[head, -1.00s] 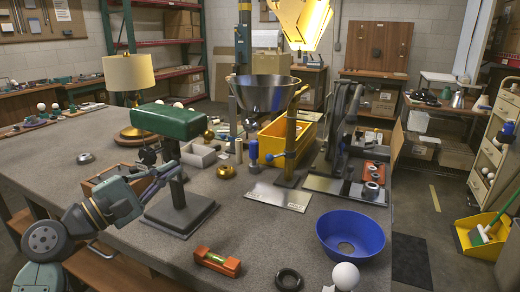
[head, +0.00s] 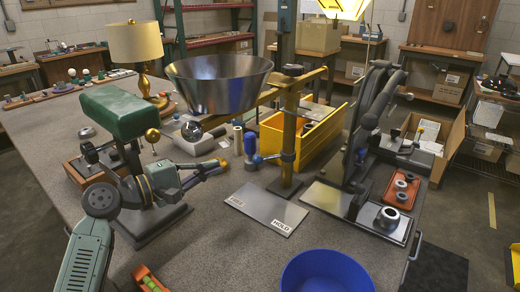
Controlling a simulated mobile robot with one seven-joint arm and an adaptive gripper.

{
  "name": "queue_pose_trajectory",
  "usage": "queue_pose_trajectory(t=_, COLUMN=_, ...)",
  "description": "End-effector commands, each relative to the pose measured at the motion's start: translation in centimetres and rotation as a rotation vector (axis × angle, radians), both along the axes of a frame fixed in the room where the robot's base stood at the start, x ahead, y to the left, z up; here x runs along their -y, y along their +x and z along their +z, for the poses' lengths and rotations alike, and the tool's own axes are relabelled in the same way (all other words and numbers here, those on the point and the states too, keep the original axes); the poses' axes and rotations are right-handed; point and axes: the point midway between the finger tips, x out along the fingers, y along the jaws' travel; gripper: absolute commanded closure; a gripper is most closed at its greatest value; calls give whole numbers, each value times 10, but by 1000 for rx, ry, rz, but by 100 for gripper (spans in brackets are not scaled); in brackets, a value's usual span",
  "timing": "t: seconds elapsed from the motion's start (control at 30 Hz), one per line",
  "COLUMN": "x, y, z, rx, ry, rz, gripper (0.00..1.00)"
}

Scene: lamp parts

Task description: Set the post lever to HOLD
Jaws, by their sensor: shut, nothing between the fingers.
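The yellow post (head: 290,125) stands on a grey metal plate (head: 262,205). The plate has a HOLD label (head: 282,225) at its front right corner and another label at its left that is too small to read. The post lever (head: 250,146) has an upright blue handle and reaches out to the left from a blue collar on the post, over the plate's far left side. My gripper (head: 224,168) is shut and empty. Its fingertips point right, just left of the blue handle in the picture; I cannot tell whether they touch it.
A large metal bowl (head: 220,84) sits above and left of the post. A yellow bin (head: 310,132) is behind it. A black press-like device (head: 372,125) stands to the right. A blue bowl (head: 327,273) is in front. A green-topped stand (head: 124,110) is beside my arm.

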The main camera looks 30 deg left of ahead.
Motion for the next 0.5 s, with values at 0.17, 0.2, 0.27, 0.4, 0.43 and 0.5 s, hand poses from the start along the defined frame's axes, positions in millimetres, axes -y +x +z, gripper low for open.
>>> queue_pose_trajectory(t=0.17, x=-1, y=0, z=0, rx=-1, ry=2, rz=2, gripper=100)
queue_pose_trajectory(t=0.2, x=-1, y=0, z=0, rx=-1, ry=1, rz=1, gripper=100)
queue_pose_trajectory(t=0.27, x=0, y=0, z=0, rx=-1, ry=1, rz=1, gripper=100)
queue_pose_trajectory(t=0.4, x=0, y=1, z=0, rx=-1, ry=1, rz=1, gripper=100)
queue_pose_trajectory(t=0.43, x=1, y=2, z=0, rx=-1, ry=0, rz=0, gripper=100)
queue_pose_trajectory(t=0.5, x=3, y=7, z=1, rx=-1, ry=0, rz=0, gripper=100)
